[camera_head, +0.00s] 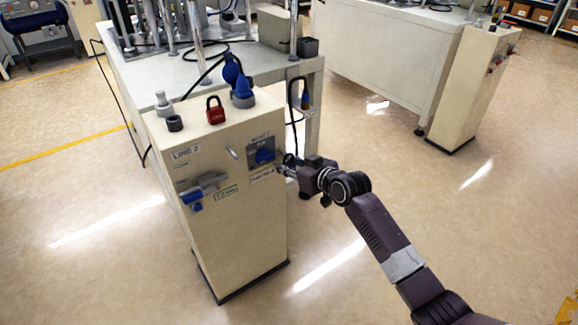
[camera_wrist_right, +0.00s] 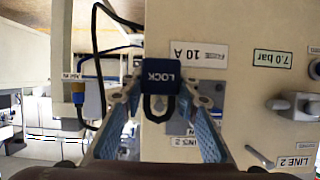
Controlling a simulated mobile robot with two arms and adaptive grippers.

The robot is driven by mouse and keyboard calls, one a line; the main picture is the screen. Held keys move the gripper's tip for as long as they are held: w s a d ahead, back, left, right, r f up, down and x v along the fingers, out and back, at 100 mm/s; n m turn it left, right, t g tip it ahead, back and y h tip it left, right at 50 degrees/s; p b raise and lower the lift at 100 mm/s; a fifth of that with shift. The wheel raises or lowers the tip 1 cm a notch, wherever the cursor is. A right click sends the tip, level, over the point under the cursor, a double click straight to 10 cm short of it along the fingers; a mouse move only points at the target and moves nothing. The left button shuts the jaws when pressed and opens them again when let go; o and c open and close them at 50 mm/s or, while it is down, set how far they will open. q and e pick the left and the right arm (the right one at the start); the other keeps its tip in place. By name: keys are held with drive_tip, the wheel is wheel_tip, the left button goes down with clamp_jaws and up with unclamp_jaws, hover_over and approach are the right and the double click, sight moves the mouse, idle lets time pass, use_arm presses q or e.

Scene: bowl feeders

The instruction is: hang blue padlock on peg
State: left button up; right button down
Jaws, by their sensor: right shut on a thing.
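The blue padlock (camera_wrist_right: 160,77), marked LOCK, is between the fingertips of my right gripper (camera_wrist_right: 157,92) in the right wrist view. The gripper is shut on its body, and its dark shackle points down in that picture. In the head view my right gripper (camera_head: 284,163) is at the right side of the cabinet front, by the grey switch plate. A blue shape there may be the padlock or a knob; I cannot tell. A thin metal peg (camera_head: 232,153) sticks out of the cabinet left of the gripper; it also shows in the wrist view (camera_wrist_right: 258,157), apart from the padlock.
The cream cabinet (camera_head: 231,220) carries a red padlock (camera_head: 215,112), a dark ring and blue plugs on top. A valve handle (camera_head: 205,188) juts from its front. A workbench (camera_head: 180,75) stands behind.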

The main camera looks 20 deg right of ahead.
use_arm(q)
drive_tip(key=shift+w+r, duration=0.1)
drive_tip(key=shift+r, duration=0.15)
use_arm(e)
drive_tip(key=shift+w+a, duration=0.15)
drive_tip(key=shift+w, duration=0.15)
use_arm(q)
drive_tip(key=shift+s+b, duration=0.2)
drive_tip(key=shift+b, duration=0.1)
use_arm(e)
drive_tip(key=shift+w+a, duration=0.15)
drive_tip(key=shift+w, duration=0.25)
use_arm(q)
drive_tip(key=shift+r, duration=0.2)
use_arm(e)
drive_tip(key=shift+f, duration=0.3)
drive_tip(key=c, duration=1.2)
unclamp_jaws()
drive_tip(key=shift+o, duration=0.2)
use_arm(q)
drive_tip(key=shift+r, duration=0.15)
